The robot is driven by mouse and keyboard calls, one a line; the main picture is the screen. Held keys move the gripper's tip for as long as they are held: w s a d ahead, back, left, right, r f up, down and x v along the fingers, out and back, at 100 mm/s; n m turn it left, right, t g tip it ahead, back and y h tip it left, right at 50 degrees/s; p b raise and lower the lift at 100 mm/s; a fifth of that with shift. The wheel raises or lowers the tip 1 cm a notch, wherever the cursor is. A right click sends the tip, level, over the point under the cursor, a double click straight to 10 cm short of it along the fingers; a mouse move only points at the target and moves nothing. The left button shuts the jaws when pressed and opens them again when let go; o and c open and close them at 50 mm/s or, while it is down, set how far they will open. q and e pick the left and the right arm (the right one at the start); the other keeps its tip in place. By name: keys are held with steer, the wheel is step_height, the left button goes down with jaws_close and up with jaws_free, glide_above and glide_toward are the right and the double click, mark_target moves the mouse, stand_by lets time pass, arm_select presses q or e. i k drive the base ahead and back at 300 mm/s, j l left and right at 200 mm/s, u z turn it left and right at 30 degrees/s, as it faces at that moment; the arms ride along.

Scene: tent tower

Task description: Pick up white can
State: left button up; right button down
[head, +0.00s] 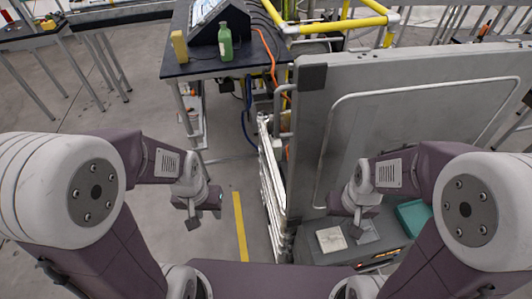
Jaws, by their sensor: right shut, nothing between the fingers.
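I cannot make out a white can for certain in the head view. My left gripper (194,223) hangs over the bare floor left of the yellow floor line, below the dark table; I cannot tell whether its fingers are apart. My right gripper (356,228) is shut and empty. It hangs in front of the large grey panel, above the low dark surface with a pale square item (331,239) and a teal tray (414,217). Neither gripper is seen holding anything.
A dark table (186,65) at the back holds a green bottle (225,42), a yellow block (179,46) and a dark sloped console. The upright grey panel (425,105) blocks the right side. Yellow rails (340,24) stand behind.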

mark_target(276, 144)
steer(key=i+j+z, duration=0.15)
steer(key=j+z, duration=0.15)
steer(key=z, duration=0.15)
steer(key=i+j+z, duration=0.1)
steer(key=j+z, duration=0.2)
steer(key=z, duration=0.15)
steer(key=j+z, duration=0.85)
steer(key=i+l, duration=0.05)
steer(key=l, duration=0.05)
